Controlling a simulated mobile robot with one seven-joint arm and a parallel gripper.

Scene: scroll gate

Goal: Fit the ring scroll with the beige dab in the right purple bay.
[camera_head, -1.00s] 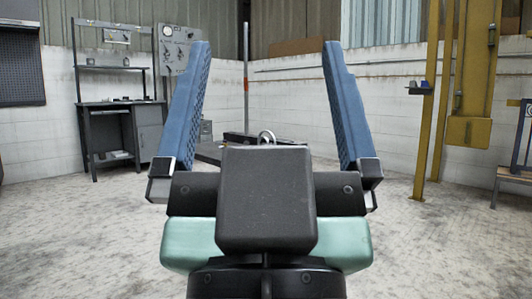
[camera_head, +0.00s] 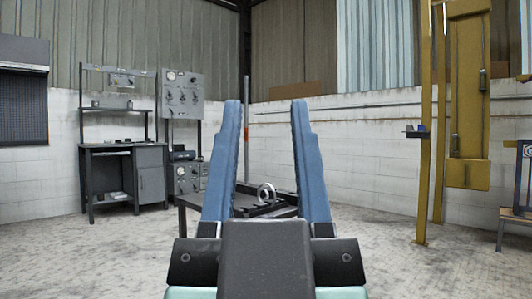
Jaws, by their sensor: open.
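My gripper (camera_head: 266,108) is in the lower middle of the head view. Its two blue fingers point up and away and stand apart, with nothing held between them. Beyond and between the fingers, a pale metallic ring (camera_head: 265,193) stands upright on a dark low rack or tray on a dark table. It looks like a ring scroll, but a beige dab cannot be made out at this size. No purple bay can be made out.
The dark table (camera_head: 190,203) is partly hidden behind my gripper. A grey workbench (camera_head: 120,150) stands at the back left, near a panel with dials (camera_head: 182,95). A yellow column (camera_head: 468,100) and a small bench (camera_head: 515,215) are on the right. The floor between is clear.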

